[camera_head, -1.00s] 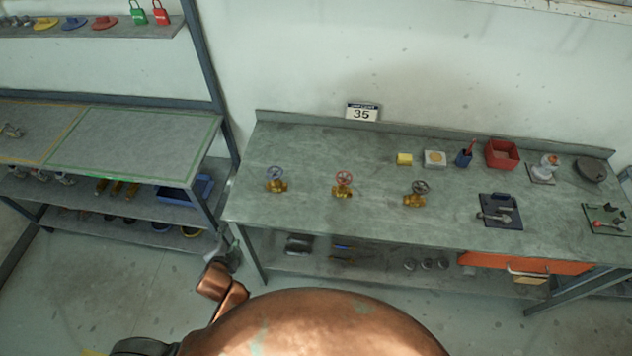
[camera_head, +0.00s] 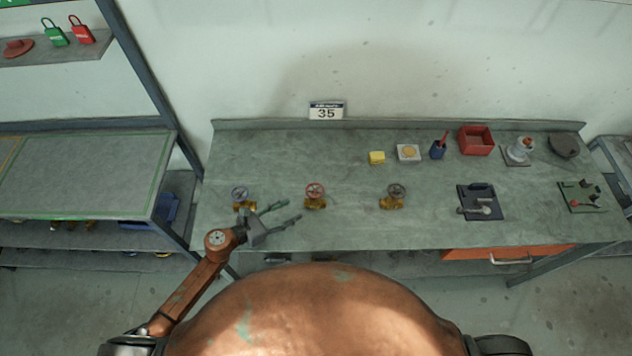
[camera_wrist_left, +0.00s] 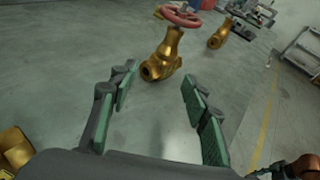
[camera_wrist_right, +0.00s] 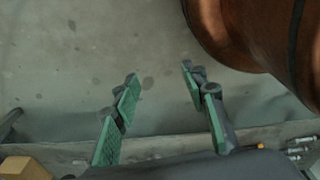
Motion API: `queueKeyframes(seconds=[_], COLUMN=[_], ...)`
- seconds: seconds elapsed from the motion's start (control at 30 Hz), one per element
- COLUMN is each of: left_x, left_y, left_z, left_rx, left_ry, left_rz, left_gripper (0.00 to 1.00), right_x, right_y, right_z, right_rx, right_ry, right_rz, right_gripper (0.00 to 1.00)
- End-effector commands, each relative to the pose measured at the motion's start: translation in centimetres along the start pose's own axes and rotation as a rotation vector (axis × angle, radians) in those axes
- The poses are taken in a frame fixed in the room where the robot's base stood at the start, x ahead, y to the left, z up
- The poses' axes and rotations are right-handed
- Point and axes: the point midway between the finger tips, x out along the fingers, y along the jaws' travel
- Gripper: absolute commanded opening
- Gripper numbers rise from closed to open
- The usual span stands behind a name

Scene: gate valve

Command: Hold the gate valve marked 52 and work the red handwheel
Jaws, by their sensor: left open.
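The brass gate valve with the red handwheel (camera_head: 315,190) stands upright on the bench, the middle one of three valves. In the left wrist view its brass body (camera_wrist_left: 163,62) is ahead of my fingertips, with its red wheel (camera_wrist_left: 180,15) on top. I cannot read a 52 on any valve. My left gripper (camera_head: 291,212) is open and empty, left of and nearer than this valve, apart from it. It also shows in the left wrist view (camera_wrist_left: 158,80). My right gripper (camera_wrist_right: 160,74) is open and empty, outside the head view.
A valve with a blue-grey wheel (camera_head: 240,194) stands close behind my left gripper. A black-wheeled valve (camera_head: 392,196) stands to the right. A sign reading 35 (camera_head: 326,111) is at the back. A yellow block (camera_head: 377,157), red bin (camera_head: 476,140) and dark tray (camera_head: 482,202) lie right.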

Motion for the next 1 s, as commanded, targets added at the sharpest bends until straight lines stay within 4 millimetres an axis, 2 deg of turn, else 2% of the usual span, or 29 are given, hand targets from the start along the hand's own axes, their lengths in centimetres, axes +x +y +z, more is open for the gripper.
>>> queueKeyframes(seconds=[0.1, 0.17, 0.27, 0.4, 0.5, 0.57, 0.8, 1.0], left_x=[0.2, 0.5, 1.4, 3.2, 4.7, 5.6, 8.6, 9.9], left_y=[-0.6, -0.7, -0.7, -0.6, -0.7, -0.7, -0.9, -0.9], left_z=[-0.7, -0.8, -0.8, -0.8, -0.8, -0.8, -1.1, -1.0], left_rx=[0.042, 0.047, 0.045, 0.043, 0.042, 0.042, 0.043, 0.042], left_ry=[0.018, 0.020, 0.020, 0.018, 0.018, 0.018, 0.019, 0.019], left_rz=[-0.031, -0.034, -0.033, -0.030, -0.030, -0.031, -0.034, -0.033], left_gripper=[0.43, 0.43, 0.43, 0.43, 0.43, 0.43, 0.43, 0.43], right_x=[0.1, 0.1, 0.0, -0.2, -0.1, 0.0, 1.6, 2.2], right_y=[0.1, 0.1, -0.1, -0.3, -0.2, -0.1, 0.3, 0.3], right_z=[-1.3, -1.2, 0.5, 4.0, 5.0, 4.8, 1.4, 0.9], right_rx=[-0.004, -0.003, 0.001, 0.009, 0.010, 0.009, 0.000, -0.001], right_ry=[0.015, 0.014, -0.005, -0.049, -0.061, -0.058, -0.011, -0.006], right_rz=[0.001, 0.001, -0.001, -0.002, -0.001, 0.000, 0.004, 0.004], right_gripper=[0.40, 0.40, 0.40, 0.40, 0.40, 0.40, 0.40, 0.40])
